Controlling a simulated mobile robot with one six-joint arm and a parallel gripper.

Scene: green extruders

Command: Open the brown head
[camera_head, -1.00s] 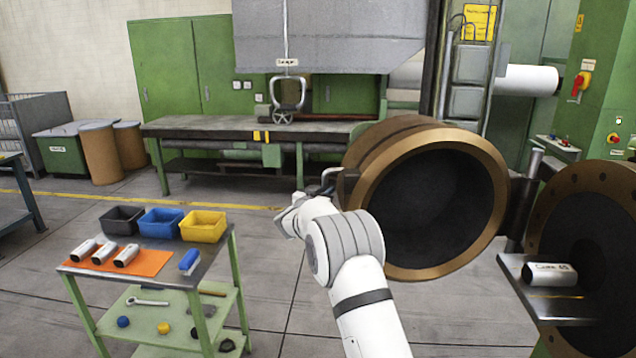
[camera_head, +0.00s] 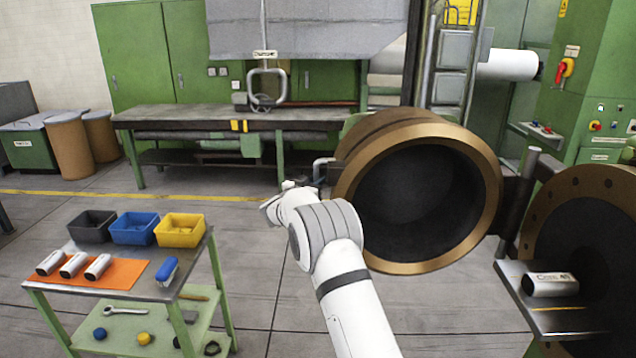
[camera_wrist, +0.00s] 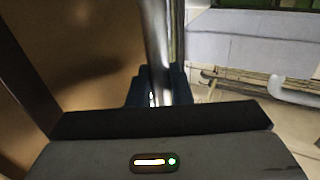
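The brown head (camera_head: 484,185) is a large bronze-rimmed cylinder with a dark hollow inside. It stands swung away from the dark round flange (camera_head: 545,225) at the right, joined to it by a hinge at its right side. A metal handle (camera_head: 321,163) sticks out on the head's left side. My gripper (camera_head: 312,176) is at this handle. In the wrist view the handle bar (camera_wrist: 158,40) runs between the dark blue fingers of my gripper (camera_wrist: 156,86), which appear closed around it. The brown head's side (camera_wrist: 90,60) fills the left of that view.
A small cart (camera_head: 130,272) with bins, white cylinders and a blue brush stands at the left front. A long workbench (camera_head: 215,117) stands behind. A tray (camera_head: 580,318) with a white cylinder is in front of the flange. Floor (camera_head: 250,235) between cart and head is clear.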

